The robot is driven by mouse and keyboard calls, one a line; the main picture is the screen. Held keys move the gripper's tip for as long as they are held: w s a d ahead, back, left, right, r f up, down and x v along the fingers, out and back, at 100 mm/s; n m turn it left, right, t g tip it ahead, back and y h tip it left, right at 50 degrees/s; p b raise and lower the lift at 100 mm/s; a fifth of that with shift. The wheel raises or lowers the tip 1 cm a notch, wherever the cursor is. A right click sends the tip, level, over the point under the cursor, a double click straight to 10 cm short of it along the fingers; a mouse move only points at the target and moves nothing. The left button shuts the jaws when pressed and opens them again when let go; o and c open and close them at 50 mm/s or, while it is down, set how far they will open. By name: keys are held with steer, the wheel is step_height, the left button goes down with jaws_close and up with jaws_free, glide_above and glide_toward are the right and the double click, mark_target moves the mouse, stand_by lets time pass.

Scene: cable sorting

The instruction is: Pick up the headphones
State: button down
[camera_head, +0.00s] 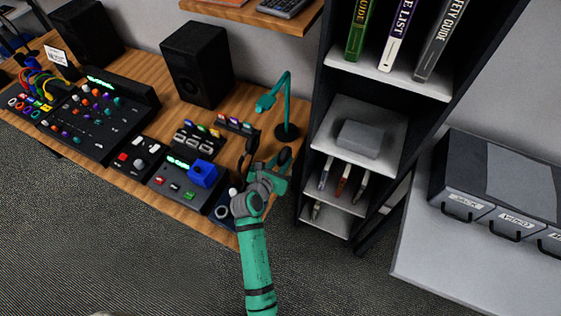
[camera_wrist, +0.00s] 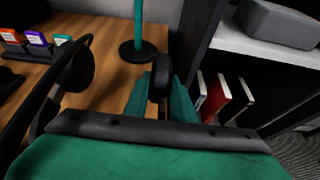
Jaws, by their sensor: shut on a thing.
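The black headphones (camera_head: 251,143) are at the right end of the wooden desk, partly hidden by my teal arm in the head view. In the wrist view, the headphones' dark band and a round ear cup (camera_wrist: 80,72) show at the left. My gripper (camera_head: 277,172) is at the desk's right end, beside the base of the teal lamp, and is shut on the headphones. In the wrist view my gripper (camera_wrist: 155,92) shows teal fingers around a dark part. The exact grip point is mostly hidden.
The teal desk lamp (camera_head: 287,131) stands close behind my gripper. A dark shelf unit (camera_head: 428,82) with books and pens rises just to the right. A black speaker (camera_head: 196,64), a small control box with a blue block (camera_head: 203,173) and a card rack (camera_head: 234,125) stand to the left.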

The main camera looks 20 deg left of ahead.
steer(key=s+d+r, duration=0.4)
steer(key=s+r, duration=0.7)
steer(key=s, duration=0.2)
steer(key=shift+s+r, duration=0.3)
steer(key=shift+r, duration=0.1)
steer(key=shift+w, duration=0.1)
